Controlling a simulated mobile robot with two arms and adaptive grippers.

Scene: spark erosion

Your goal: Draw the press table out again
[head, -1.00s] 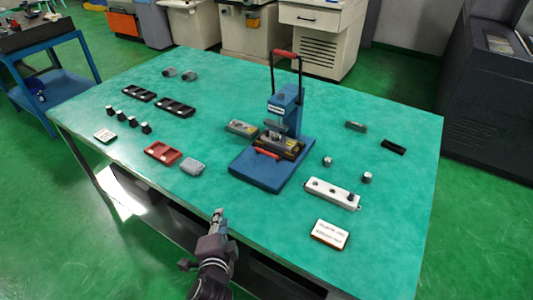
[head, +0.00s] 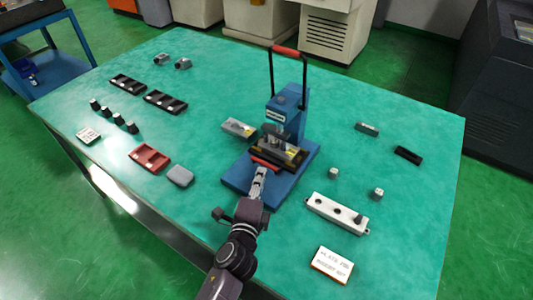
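The blue press (head: 287,110) stands on its blue base plate (head: 300,172) near the middle of the green table, its red-gripped lever (head: 286,51) raised. The press table (head: 278,153), a dark sliding piece with yellow marks, sits under the press head. A red handle (head: 267,165) runs along its front. My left gripper (head: 261,174) is over the front of the base plate, its fingertips at or just in front of the red handle. I cannot tell whether it touches the handle, or whether the fingers are open or shut. My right gripper is out of view.
A grey block (head: 238,127) lies left of the press. A red tray (head: 150,158) and grey piece (head: 180,176) lie further left. A white strip with holes (head: 337,214) and a white card (head: 331,264) are at the right.

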